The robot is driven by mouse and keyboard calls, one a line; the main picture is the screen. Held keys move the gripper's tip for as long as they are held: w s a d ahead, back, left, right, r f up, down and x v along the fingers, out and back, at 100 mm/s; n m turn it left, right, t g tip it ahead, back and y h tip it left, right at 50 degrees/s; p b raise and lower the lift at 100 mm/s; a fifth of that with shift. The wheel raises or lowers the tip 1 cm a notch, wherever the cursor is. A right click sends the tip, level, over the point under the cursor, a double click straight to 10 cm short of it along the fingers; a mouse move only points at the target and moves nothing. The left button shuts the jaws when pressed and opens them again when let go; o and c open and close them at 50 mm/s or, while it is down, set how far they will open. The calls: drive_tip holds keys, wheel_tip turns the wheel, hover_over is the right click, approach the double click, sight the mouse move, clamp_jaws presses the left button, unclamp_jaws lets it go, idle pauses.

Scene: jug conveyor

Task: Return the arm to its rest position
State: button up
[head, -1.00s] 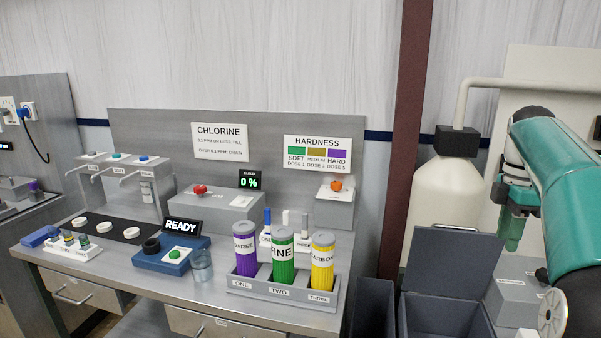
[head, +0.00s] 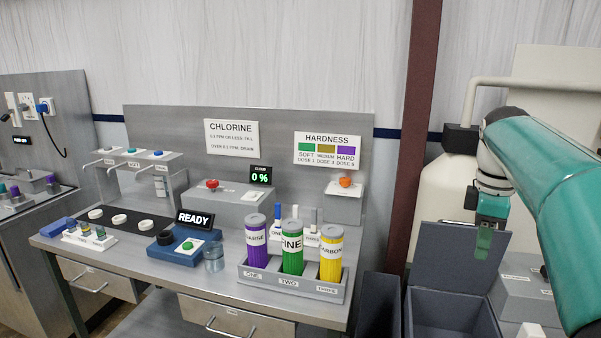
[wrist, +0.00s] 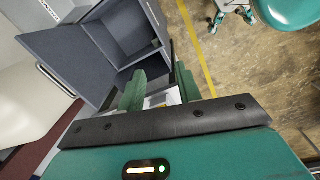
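My teal arm (head: 560,215) reaches in from the right side of the head view. My gripper (head: 484,242) hangs pointing down in front of the raised lid of a dark grey bin. In the wrist view, its two green fingers (wrist: 160,92) stand apart with a gap between them. No held object shows between them; a pale surface shows in the gap, behind the fingers.
The open grey bin (head: 408,315) stands below my gripper and also shows in the wrist view (wrist: 75,60). A large cream tank (head: 440,200) is behind. The bench (head: 130,262) at left holds purple, green and yellow cartridges (head: 331,258). Open floor (wrist: 240,80) shows beyond.

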drive_tip(key=s+a+f+m+t, duration=0.2)
drive_tip(key=s+a+f+m, duration=0.3)
drive_tip(key=s+a, duration=0.4)
drive_tip(key=s+a+f+m+t, duration=0.3)
drive_tip(key=s+a+f+m, duration=0.3)
drive_tip(key=s+a+f, duration=0.2)
drive_tip(key=shift+s+a+f+m+y, duration=0.2)
drive_tip(key=shift+s+a+m+y, duration=0.1)
drive_tip(key=shift+s+a, duration=0.5)
drive_tip(key=shift+d, duration=0.15)
